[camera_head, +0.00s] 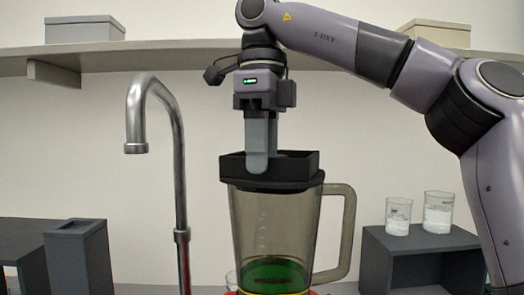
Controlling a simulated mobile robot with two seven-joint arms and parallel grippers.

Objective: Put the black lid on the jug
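The jug (262,225) stands upright in the middle, see-through and brownish, with a handle on its right and green liquid at the bottom. The black lid (298,170), a square tray-like piece, is at the jug's mouth, roughly level. I cannot tell whether it is fully seated or just above the rim. My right gripper (263,165) points straight down from above, shut on the lid's near wall. One finger is in front of that wall and the other is behind it. My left gripper is not in view.
A curved metal tap (178,170) rises left of the jug. A dark grey box (78,258) stands at lower left. Two glass beakers (398,216) (438,212) stand on a dark stand (420,245) at right. A wall shelf (150,55) with boxes runs behind my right arm.

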